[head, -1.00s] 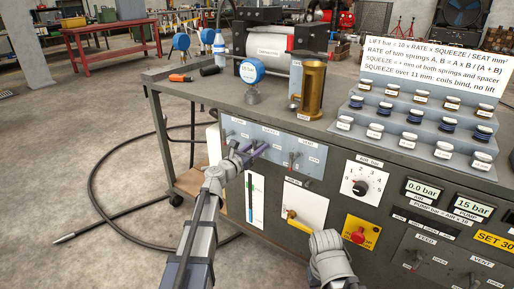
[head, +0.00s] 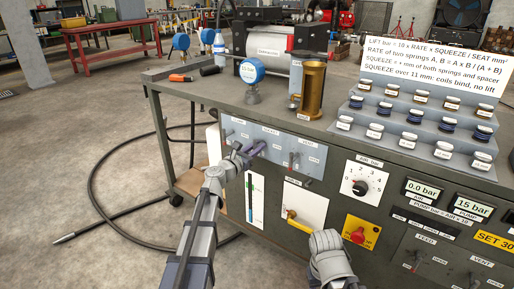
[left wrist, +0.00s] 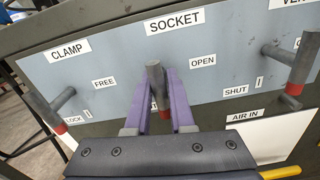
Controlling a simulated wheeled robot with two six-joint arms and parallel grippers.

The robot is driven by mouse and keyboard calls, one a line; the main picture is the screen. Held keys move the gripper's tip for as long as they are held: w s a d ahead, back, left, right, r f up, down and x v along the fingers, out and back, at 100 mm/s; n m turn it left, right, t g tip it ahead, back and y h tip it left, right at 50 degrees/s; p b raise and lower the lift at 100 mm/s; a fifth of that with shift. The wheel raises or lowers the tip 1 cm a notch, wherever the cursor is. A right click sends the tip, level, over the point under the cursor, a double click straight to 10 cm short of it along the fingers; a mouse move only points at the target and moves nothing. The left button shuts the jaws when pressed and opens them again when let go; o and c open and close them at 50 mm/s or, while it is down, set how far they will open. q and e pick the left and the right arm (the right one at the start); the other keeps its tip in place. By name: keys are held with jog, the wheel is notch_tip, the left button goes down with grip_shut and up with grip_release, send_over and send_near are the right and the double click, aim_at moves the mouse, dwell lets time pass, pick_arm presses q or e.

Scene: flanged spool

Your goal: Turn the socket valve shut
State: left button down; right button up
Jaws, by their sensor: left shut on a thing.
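The grey socket valve lever (left wrist: 155,80) stands out from the panel under the SOCKET label (left wrist: 175,22) in the left wrist view. My left gripper (left wrist: 155,92) has its purple fingers shut on this lever, one on each side. The OPEN label (left wrist: 203,61) is right of the lever; a label below it is mostly hidden by the lever and fingers. In the head view my left gripper (head: 258,148) reaches the upper panel from the left. My right arm shows at the bottom of the head view, but its fingers do not show.
The vent lever (left wrist: 298,62) is to the right. A yellow handle (head: 298,222) sits below on a white plate. A gauge (head: 252,71) and a brass cylinder (head: 312,92) stand on the bench.

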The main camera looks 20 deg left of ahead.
pick_arm(q)
jog(key=shift+m, duration=0.4)
jog(key=c, duration=0.8)
grip_release()
jog(key=shift+s, duration=0.1)
jog(key=v, duration=0.7)
jog(key=shift+s+a, duration=0.15)
jog(key=shift+s, duration=0.15)
